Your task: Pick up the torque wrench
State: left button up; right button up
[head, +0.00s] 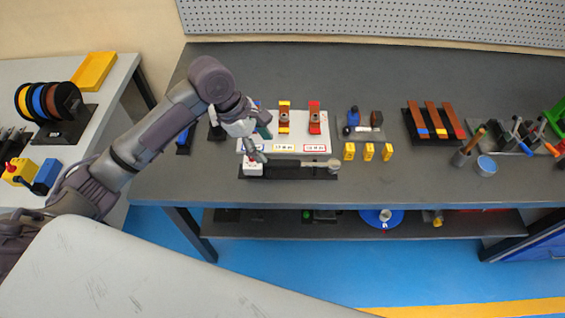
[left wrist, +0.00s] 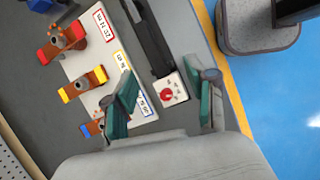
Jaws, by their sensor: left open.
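The torque wrench (head: 302,163) appears as a thin grey bar with a round end at the right, lying on a long black holder (head: 290,174) near the table's front edge. A white block with a red mark (head: 252,168) sits at the holder's left end. My left gripper (head: 258,140) is open above this left end, with nothing between its fingers. In the left wrist view, the white block (left wrist: 170,91) lies between the open fingers of the left gripper (left wrist: 168,84), and the dark holder (left wrist: 150,38) runs away above it. My right gripper is not in view.
A white labelled mat (head: 312,136) with red and yellow clamped pieces lies behind the holder. Several yellow blocks (head: 369,152) stand to the right. The tabletop's right front is clear.

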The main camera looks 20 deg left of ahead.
aim_at(279, 162)
pick_arm(q)
jog(key=f, duration=0.1)
jog(key=w+d+f+n, duration=0.1)
jog(key=f, duration=0.1)
jog(key=d+f+n, duration=0.1)
jog(key=f, duration=0.1)
jog(key=shift+w+f+p, duration=0.15)
jog(key=shift+w+p, duration=0.2)
jog(key=shift+w+d+f, duration=0.1)
jog(key=shift+d+f, duration=0.05)
jog(key=shift+f, duration=0.4)
jog(key=p+x, duration=0.1)
jog(key=x, duration=0.3)
jog(key=shift+w+f, duration=0.15)
jog(key=shift+w, duration=0.05)
grip_shut()
